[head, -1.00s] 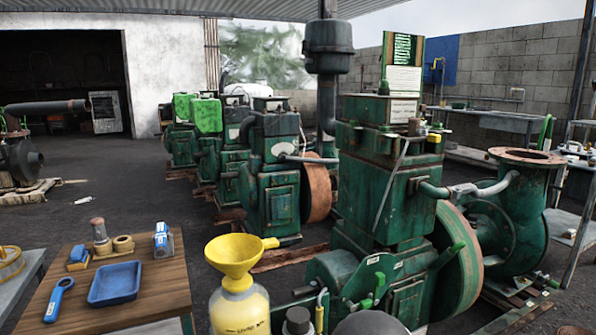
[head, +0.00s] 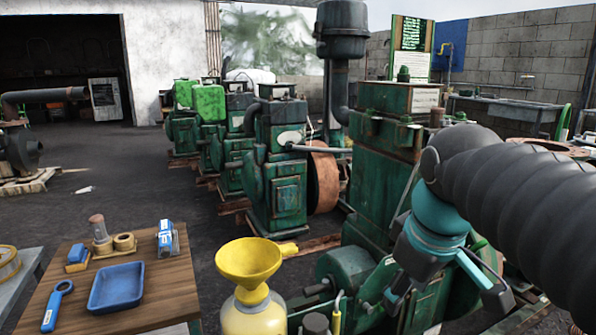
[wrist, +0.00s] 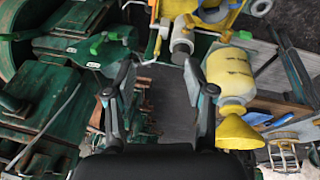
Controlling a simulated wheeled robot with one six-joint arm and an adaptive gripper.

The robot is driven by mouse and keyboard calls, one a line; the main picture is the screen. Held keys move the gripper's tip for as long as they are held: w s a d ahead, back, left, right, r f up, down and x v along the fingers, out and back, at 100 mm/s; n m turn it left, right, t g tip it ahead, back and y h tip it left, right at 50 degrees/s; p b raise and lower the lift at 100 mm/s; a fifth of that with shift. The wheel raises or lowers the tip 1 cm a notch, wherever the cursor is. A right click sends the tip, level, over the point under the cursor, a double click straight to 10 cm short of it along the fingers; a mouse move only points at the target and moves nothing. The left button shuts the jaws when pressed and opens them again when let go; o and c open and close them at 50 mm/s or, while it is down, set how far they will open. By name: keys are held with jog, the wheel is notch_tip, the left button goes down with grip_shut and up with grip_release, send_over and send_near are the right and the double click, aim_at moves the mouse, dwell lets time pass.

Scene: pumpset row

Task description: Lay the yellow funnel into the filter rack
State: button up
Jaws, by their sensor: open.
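The yellow funnel (head: 248,262) sits spout-sideways-handled and mouth up on top of a pale yellow bottle (head: 254,316) at the bottom centre of the head view. In the wrist view the funnel (wrist: 238,132) and the bottle (wrist: 230,74) show right of the fingers. My gripper (head: 446,296) is open and empty, right of the funnel in the head view, in front of the green pump engine. Its two fingers (wrist: 160,80) are apart with nothing between them. A round yellow-rimmed holder (head: 9,264) is cut off at the left edge; I cannot tell whether it is the filter rack.
A wooden table (head: 145,296) at lower left bears a blue tray (head: 117,287), a blue ring-ended tool (head: 56,304) and small parts. A large green pump engine (head: 385,160) stands behind my arm. Open floor (head: 95,210) lies beyond the table.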

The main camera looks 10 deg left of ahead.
jog(key=w+a+r+n+g, duration=0.2)
jog(key=w+a+r+n, duration=0.5)
jog(key=a+r+n, duration=0.15)
notch_tip(320, 180, up, 5)
jog(key=n+g, duration=0.2)
jog(key=n, duration=0.5)
send_over(292, 246)
jog(key=shift+n+h, duration=0.25)
jog(key=shift+h, duration=0.05)
notch_tip(292, 246, down, 14)
jog(key=b, duration=0.4)
jog(key=shift+r, duration=0.1)
grip_shut()
